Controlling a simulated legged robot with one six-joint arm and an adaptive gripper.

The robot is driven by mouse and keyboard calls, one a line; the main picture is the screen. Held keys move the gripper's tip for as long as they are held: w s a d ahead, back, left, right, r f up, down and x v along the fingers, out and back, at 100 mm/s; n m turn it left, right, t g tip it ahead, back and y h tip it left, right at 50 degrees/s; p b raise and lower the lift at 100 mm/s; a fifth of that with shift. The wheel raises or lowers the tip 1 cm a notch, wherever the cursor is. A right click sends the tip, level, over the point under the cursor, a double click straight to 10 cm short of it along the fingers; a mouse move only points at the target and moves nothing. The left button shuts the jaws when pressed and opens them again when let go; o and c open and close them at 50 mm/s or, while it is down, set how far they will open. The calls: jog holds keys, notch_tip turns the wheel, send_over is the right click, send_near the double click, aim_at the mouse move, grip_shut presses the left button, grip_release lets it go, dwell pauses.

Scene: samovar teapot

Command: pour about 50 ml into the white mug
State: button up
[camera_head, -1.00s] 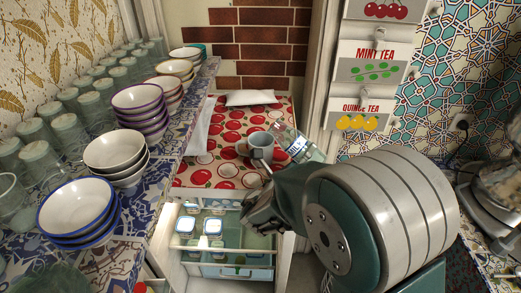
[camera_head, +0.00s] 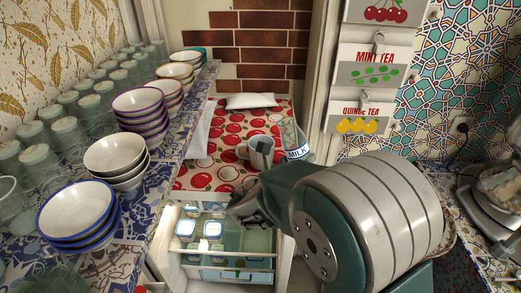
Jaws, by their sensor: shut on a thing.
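The white mug (camera_head: 262,152), greyish in this light, stands upright on the red-patterned cloth (camera_head: 213,172), its handle on the left. A clear bottle with a MILK label (camera_head: 296,154) is just right of the mug and nearly upright, its top leaning slightly left. Its lower part is hidden behind my arm. My gripper (camera_head: 250,204) is in front of the mug and bottle, mostly hidden by my own wrist. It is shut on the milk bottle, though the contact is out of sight. The liquid level in the mug cannot be made out.
Stacked bowls (camera_head: 76,210) and rows of glasses (camera_head: 68,133) line the tiled counter at left. An open drawer with lidded jars (camera_head: 213,230) lies below the cloth. A white pillar with tea signs (camera_head: 368,66) stands close at right. A folded white cloth (camera_head: 250,101) lies behind.

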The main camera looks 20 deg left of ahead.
jog(key=m+b, duration=0.1)
jog(key=m, duration=0.2)
jog(key=shift+d+f+g, duration=0.1)
jog(key=shift+g, duration=0.3)
jog(key=shift+f+m+g+b, duration=0.2)
jog(key=shift+m+g+b, duration=0.2)
jog(key=shift+m, duration=0.8)
dwell(0.9)
